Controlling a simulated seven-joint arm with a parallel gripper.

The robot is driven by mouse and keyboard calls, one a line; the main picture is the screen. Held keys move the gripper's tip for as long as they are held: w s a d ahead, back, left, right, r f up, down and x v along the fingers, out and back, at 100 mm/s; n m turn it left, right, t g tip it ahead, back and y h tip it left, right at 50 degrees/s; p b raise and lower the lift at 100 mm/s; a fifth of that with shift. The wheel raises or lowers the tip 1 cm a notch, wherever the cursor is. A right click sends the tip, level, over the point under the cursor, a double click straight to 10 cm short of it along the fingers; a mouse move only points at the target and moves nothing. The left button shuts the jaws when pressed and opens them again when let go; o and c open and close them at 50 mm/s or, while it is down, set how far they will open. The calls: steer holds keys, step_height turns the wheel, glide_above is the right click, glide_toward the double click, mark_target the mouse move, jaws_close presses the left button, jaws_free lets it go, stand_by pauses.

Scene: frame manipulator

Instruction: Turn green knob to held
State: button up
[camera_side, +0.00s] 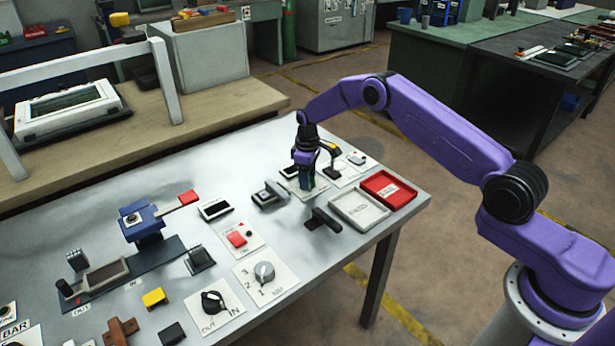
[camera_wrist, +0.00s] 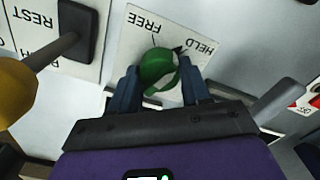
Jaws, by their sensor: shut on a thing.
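The green knob (camera_wrist: 158,68) sits on a white plate (camera_wrist: 200,62) marked FREE and HELD in the wrist view. My gripper (camera_wrist: 160,82) is shut on it, with one blue finger on each side. A dark pointed mark shows at the knob's edge on the HELD side, and a thin line runs from the knob toward FREE. I cannot tell exactly where the knob points. In the side view my gripper (camera_side: 306,181) is down at the table's far right part and hides most of the knob; only a sliver of green shows.
A lever with a yellow ball end (camera_wrist: 15,90) and a black block on a plate marked REST (camera_wrist: 22,35) are close on the left in the wrist view. A grey bar (camera_wrist: 280,100) is on the right. Red (camera_side: 404,198) and white (camera_side: 374,219) trays lie near the table's right edge.

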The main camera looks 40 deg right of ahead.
steer(key=shift+m, duration=1.2)
steer(key=o, duration=1.1)
steer(key=shift+c, duration=0.2)
steer(key=shift+r, duration=0.1)
step_height(320, 180, up, 17)
steer(key=shift+r, duration=0.15)
